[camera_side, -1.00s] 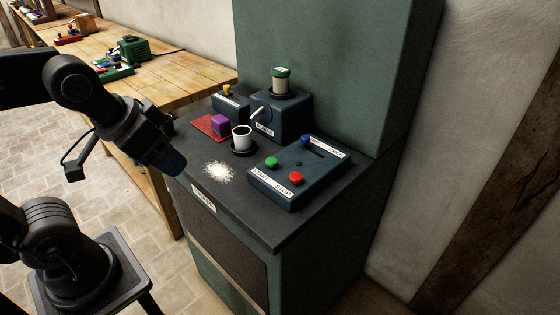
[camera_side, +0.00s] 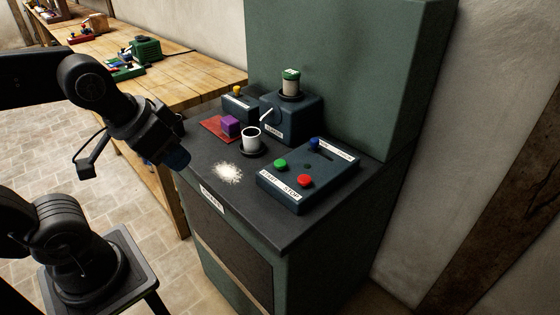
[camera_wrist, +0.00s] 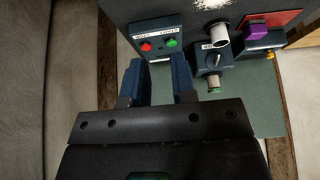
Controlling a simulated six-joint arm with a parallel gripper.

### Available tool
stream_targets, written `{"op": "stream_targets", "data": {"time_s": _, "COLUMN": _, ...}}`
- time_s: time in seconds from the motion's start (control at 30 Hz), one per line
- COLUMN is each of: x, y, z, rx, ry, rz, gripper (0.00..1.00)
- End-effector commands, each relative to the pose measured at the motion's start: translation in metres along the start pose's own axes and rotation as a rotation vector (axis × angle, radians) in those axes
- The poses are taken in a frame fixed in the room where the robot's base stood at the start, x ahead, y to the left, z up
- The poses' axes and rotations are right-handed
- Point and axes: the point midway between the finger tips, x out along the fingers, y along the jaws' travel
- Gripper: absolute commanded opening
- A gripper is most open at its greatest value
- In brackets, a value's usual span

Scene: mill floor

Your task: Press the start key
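The start key is a round green button (camera_side: 281,165) on a dark blue control box (camera_side: 330,172), above the START end of its label. The red stop button (camera_side: 305,180) is beside it. In the wrist view, the green button (camera_wrist: 171,43) is right of the red one (camera_wrist: 146,47), and the label reads upside down. My gripper (camera_side: 178,158) is left of the cabinet top's equipment in the side view, well apart from the green button. In the wrist view, the two blue fingers of my gripper (camera_wrist: 157,85) are spread with an empty gap.
A white cup (camera_side: 251,138) stands on a dark round base, with white powder (camera_side: 228,174) in front. A purple block (camera_side: 230,126) sits on a red mat (camera_side: 212,127). A levered blue box (camera_side: 292,118) carries a green-lidded jar (camera_side: 291,82). A blue knob (camera_side: 315,143) rises behind the buttons.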

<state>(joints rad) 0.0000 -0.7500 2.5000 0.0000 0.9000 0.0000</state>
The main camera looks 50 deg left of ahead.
Motion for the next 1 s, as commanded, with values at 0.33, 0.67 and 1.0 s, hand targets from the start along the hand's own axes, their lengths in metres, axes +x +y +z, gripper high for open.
{"op": "stream_targets", "data": {"time_s": 0.33, "x": 0.0, "y": 0.0, "z": 0.0, "rx": 0.0, "ry": 0.0, "rz": 0.0, "gripper": 0.0}}
{"op": "stream_targets", "data": {"time_s": 0.67, "x": 0.0, "y": 0.0, "z": 0.0, "rx": 0.0, "ry": 0.0, "rz": 0.0, "gripper": 0.0}}
{"op": "stream_targets", "data": {"time_s": 1.0, "x": 0.0, "y": 0.0, "z": 0.0, "rx": 0.0, "ry": 0.0, "rz": 0.0, "gripper": 0.0}}
